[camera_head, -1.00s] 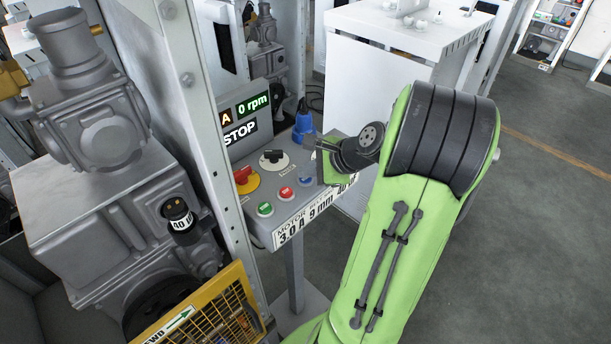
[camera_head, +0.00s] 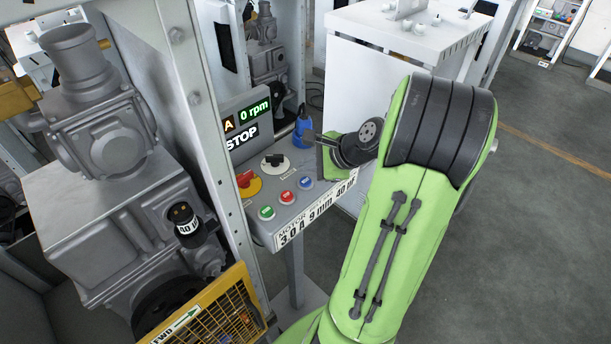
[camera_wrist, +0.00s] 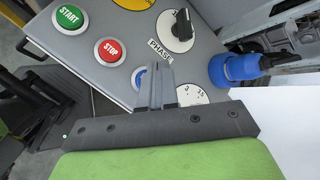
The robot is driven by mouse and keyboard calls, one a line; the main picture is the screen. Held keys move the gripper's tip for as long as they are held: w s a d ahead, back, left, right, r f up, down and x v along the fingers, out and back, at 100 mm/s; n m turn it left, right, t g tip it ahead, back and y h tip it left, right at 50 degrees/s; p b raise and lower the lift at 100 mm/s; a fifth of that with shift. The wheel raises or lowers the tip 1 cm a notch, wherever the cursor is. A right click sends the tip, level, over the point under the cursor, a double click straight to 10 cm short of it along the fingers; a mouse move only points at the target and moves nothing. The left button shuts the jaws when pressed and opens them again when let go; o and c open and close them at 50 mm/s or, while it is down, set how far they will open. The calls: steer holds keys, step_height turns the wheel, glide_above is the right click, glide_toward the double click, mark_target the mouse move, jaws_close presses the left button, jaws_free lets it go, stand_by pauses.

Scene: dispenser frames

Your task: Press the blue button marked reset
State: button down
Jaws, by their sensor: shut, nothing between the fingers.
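The blue button (camera_head: 306,182) sits at the right end of a row on the sloped grey control panel (camera_head: 252,222), beside the red STOP button (camera_head: 287,197) and green START button (camera_head: 267,212). In the wrist view, the blue button (camera_wrist: 138,77) is partly hidden by my fingers, so its marking cannot be read. My gripper (camera_wrist: 156,70) is shut and empty, with its fingertips over the panel beside the blue button in that view. In the head view, my gripper (camera_head: 313,137) is above and right of the button. I see no clear contact.
A black selector knob (camera_head: 273,160), a red-yellow switch (camera_head: 247,182) and a blue plug (camera_head: 302,128) stand on the panel. The display (camera_head: 243,120) reads STOP and 0 rpm. A grey post (camera_head: 205,130) rises left of it. Open floor (camera_head: 540,230) lies right.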

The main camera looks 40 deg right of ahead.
mark_target(309, 182)
steer(key=shift+r+p, duration=1.8)
steer(key=shift+r, duration=0.2)
steer(key=shift+f, duration=0.1)
